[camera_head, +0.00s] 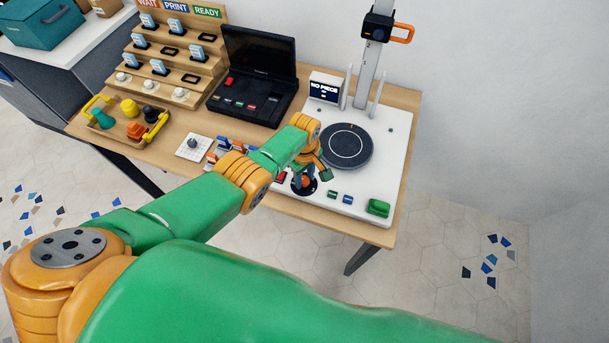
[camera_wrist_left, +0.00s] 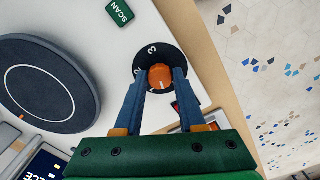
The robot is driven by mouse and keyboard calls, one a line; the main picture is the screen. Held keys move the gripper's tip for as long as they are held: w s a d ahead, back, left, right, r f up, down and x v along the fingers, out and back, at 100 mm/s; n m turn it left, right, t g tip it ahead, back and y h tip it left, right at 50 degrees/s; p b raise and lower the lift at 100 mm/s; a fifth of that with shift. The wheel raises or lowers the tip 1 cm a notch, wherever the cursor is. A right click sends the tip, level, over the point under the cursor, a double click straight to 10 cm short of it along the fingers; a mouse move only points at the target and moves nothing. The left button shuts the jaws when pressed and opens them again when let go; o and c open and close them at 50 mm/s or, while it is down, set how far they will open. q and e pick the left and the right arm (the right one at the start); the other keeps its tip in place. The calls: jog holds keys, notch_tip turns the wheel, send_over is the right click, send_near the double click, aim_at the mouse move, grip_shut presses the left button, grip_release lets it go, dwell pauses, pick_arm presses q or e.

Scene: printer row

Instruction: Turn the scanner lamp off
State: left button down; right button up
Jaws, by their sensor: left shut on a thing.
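The scanner has a white base (camera_head: 382,190), a dark round turntable (camera_head: 346,147) and a grey post (camera_head: 368,80) carrying a black head (camera_head: 377,27). An orange knob (camera_wrist_left: 161,66) sits on a black numbered dial (camera_wrist_left: 148,52) at the base's front edge; the dial (camera_head: 309,191) is partly covered in the head view. My left gripper (camera_head: 303,178) reaches down over the dial. In the left wrist view its two blue fingers (camera_wrist_left: 160,78) are shut on the knob's sides. A 3 is legible on the dial; other marks are partly hidden. I cannot tell whether a lamp is lit.
A small screen (camera_head: 325,88) reads NO PIECE. A green SCAN button (camera_head: 378,207) and small buttons (camera_head: 340,197) lie right of the dial. A black laptop-like console (camera_head: 257,80), a stepped wooden rack (camera_head: 170,50) and a tray of coloured pieces (camera_head: 128,123) stand left.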

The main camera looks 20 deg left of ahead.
aim_at(304, 179)
pick_arm(q)
jog(key=n, duration=0.6)
jog(key=shift+w, duration=0.15)
jog(key=shift+n, duration=0.4)
jog(key=c, duration=0.5)
grip_release()
jog(key=shift+a, duration=0.15)
jog(key=shift+r, duration=0.1)
notch_tip(304, 179, up, 7)
jog(key=p, duration=0.5)
jog(key=shift+f+p, duration=0.2)
jog(key=shift+p, duration=0.15)
jog(key=shift+r, duration=0.25)
jog(key=shift+f, duration=0.1)
